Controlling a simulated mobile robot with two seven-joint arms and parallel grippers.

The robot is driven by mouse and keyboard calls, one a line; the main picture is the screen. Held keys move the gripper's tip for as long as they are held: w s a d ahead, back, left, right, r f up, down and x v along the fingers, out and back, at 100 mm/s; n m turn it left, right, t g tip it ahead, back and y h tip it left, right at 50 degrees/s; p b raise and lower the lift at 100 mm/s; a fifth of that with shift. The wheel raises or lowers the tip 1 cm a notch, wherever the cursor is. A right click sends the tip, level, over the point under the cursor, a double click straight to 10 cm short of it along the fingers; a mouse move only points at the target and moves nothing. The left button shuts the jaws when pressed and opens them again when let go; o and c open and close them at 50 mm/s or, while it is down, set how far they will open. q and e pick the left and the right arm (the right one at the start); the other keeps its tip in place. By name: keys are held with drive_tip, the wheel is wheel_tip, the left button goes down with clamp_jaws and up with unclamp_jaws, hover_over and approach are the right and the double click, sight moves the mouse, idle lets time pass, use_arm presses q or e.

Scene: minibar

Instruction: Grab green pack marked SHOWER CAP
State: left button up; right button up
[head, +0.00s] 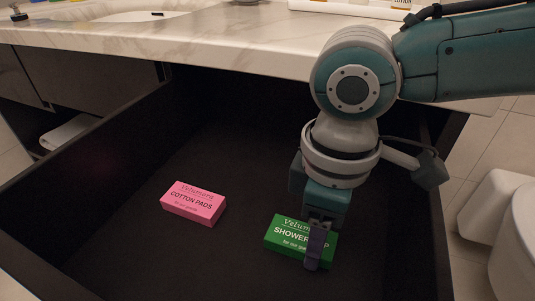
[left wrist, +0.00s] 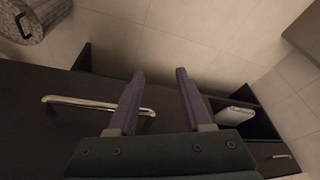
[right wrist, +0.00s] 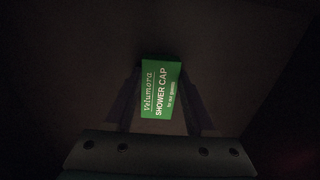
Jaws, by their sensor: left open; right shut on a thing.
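The green pack marked SHOWER CAP (head: 285,236) lies in the dark open drawer, right of the middle in the head view. My right gripper (head: 316,250) reaches down into the drawer and is shut on this pack, with a finger covering part of its label. In the right wrist view the pack (right wrist: 161,90) sits between the two fingers, its label facing the camera. I cannot tell whether it is lifted off the drawer floor. My left gripper (left wrist: 158,95) is open and empty in the left wrist view; it is not in the head view.
A pink box marked COTTON PADS (head: 193,203) lies left of the green pack in the drawer. The dark drawer walls (head: 75,147) enclose both. A marble counter (head: 200,42) overhangs the back. The left wrist view shows a metal drawer handle (left wrist: 98,105) below the left gripper.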

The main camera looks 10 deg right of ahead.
drive_tip(key=shift+c, duration=0.7)
drive_tip(key=shift+r, duration=0.1)
